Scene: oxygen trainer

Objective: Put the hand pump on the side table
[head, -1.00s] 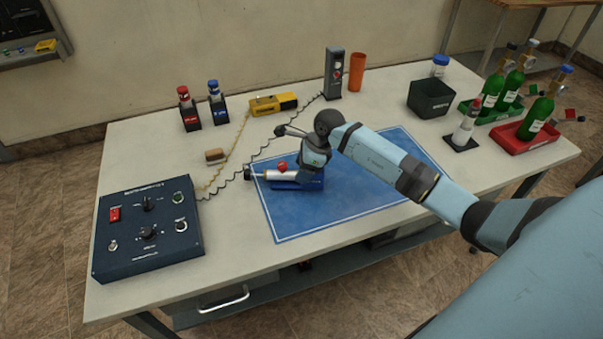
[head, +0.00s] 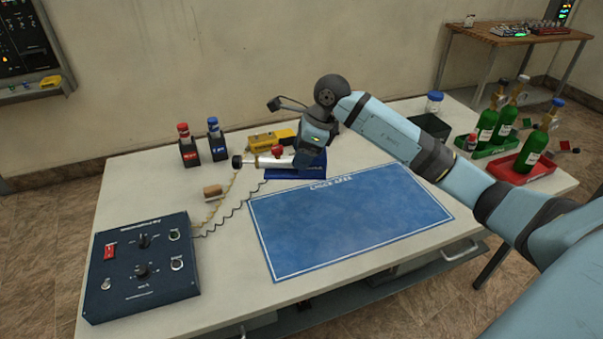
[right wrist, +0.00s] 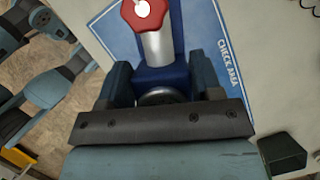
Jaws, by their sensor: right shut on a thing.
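The hand pump (head: 268,161) has a silver barrel, a red knob, a black end and a blue base. My right gripper (head: 307,156) is shut on it and holds it raised near the far left edge of the blue mat. In the right wrist view the barrel and red knob of the pump (right wrist: 157,48) stick out beyond the fingers of my right gripper (right wrist: 164,88). The wooden side table (head: 478,32) stands at the back right, far from the pump. My left gripper is not in view.
The blue mat (head: 350,220) on the workbench is bare. A control box (head: 140,268) stands at the left. Red and blue bottles (head: 188,147) and a yellow device (head: 265,138) stand behind the pump. Small parts (head: 530,29) occupy the side table.

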